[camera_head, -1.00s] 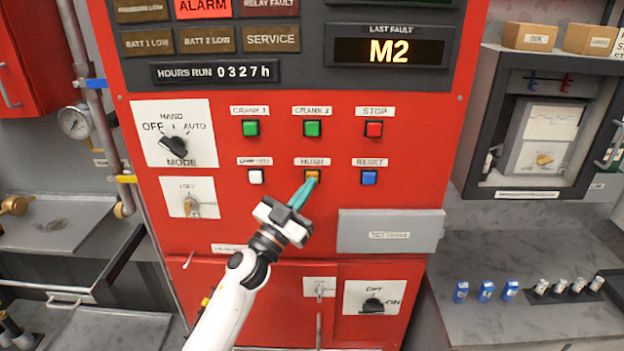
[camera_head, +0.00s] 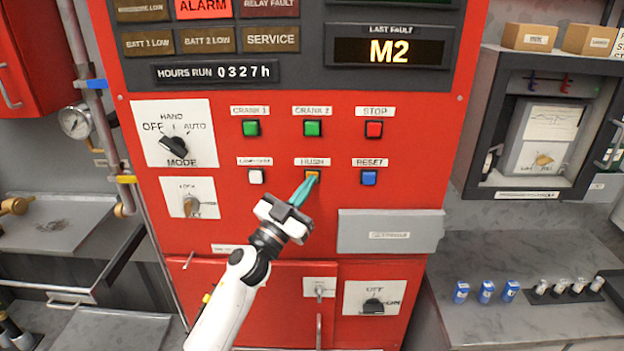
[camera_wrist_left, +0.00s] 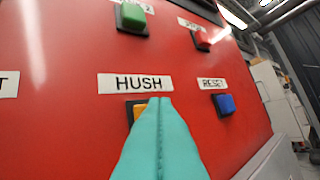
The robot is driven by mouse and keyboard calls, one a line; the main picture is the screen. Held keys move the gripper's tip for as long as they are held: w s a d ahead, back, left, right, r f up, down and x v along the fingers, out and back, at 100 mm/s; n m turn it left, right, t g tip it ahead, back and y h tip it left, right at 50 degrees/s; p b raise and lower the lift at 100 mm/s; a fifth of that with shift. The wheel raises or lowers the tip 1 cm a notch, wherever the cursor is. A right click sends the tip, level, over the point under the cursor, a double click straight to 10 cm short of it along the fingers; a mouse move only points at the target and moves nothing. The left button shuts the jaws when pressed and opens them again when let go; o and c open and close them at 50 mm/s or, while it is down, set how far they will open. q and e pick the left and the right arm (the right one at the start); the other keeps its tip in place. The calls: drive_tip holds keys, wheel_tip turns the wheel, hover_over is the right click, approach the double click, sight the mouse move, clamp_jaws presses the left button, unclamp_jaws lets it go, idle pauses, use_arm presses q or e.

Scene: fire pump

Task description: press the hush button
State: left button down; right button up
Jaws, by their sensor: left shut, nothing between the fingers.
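The hush button (camera_head: 312,174) is a small amber square in a dark frame on the red panel, under a white HUSH label. In the left wrist view the amber button (camera_wrist_left: 138,112) is partly hidden behind my teal fingers. My left gripper (camera_head: 307,187) is shut and empty, its fingertips at the lower edge of the button. In the left wrist view the left gripper's tips (camera_wrist_left: 160,104) overlap the button's right part. I cannot tell whether they touch it. My right gripper is out of view.
The blue reset button (camera_head: 369,178) is to the right and the white lamp test button (camera_head: 256,176) to the left. Green crank buttons (camera_head: 312,128) and a red stop button (camera_head: 374,129) sit above. A grey cover (camera_head: 388,232) juts out at lower right.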

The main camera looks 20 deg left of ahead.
use_arm(q)
drive_tip(key=shift+s, duration=0.1)
drive_tip(key=shift+s+d+p, duration=0.25)
drive_tip(key=shift+s+p, duration=0.15)
drive_tip(key=shift+s, duration=0.35)
drive_tip(key=s+p, duration=0.1)
drive_tip(key=s, duration=0.1)
drive_tip(key=s+d, duration=0.1)
drive_tip(key=s, duration=0.1)
drive_tip(key=shift+s+d+p, duration=0.2)
drive_tip(key=shift+s+p, duration=0.15)
drive_tip(key=shift+s, duration=0.05)
drive_tip(key=shift+f, duration=0.1)
